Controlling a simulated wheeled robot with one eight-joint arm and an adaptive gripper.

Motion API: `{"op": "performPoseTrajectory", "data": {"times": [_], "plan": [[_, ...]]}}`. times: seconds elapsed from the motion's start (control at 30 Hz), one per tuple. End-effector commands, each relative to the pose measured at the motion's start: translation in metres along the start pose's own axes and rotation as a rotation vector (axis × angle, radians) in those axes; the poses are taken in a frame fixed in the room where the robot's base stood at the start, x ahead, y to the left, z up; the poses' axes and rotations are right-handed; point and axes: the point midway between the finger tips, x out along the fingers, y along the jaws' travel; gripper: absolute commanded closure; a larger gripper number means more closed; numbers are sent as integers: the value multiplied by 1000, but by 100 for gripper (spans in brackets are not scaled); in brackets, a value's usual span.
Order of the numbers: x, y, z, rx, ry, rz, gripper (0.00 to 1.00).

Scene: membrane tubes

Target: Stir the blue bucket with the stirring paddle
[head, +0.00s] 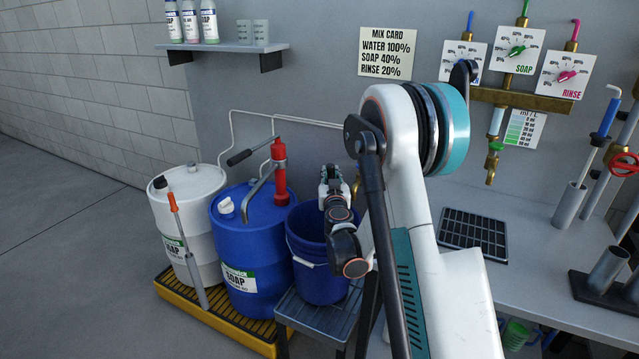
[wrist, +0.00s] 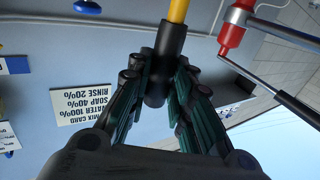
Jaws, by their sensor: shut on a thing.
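The blue bucket (head: 312,270) stands on a dark stand beside the blue drum. My gripper (head: 337,178) is over the bucket's mouth in the head view, with my arm covering the bucket's right side. In the wrist view my gripper (wrist: 158,88) is shut on the black grip of the stirring paddle (wrist: 160,45). A yellow shaft runs out of the grip to the top edge of that view. The paddle's lower end is out of the wrist view, and I cannot make out the paddle in the head view. Whether it is inside the bucket cannot be told.
The blue drum (head: 250,240) with a red hand pump (head: 279,160) stands left of the bucket. A white drum (head: 185,210), with an orange-handled tool (head: 188,250) leaning on it, is farther left. The worktop (head: 540,260) with a black grid mat (head: 473,235) lies right.

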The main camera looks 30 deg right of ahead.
Motion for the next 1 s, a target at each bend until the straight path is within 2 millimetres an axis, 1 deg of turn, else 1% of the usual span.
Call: {"op": "performPoseTrajectory", "data": {"times": [1.0], "plan": [[0, -1, -82, 0, 0, -1, 100]]}}
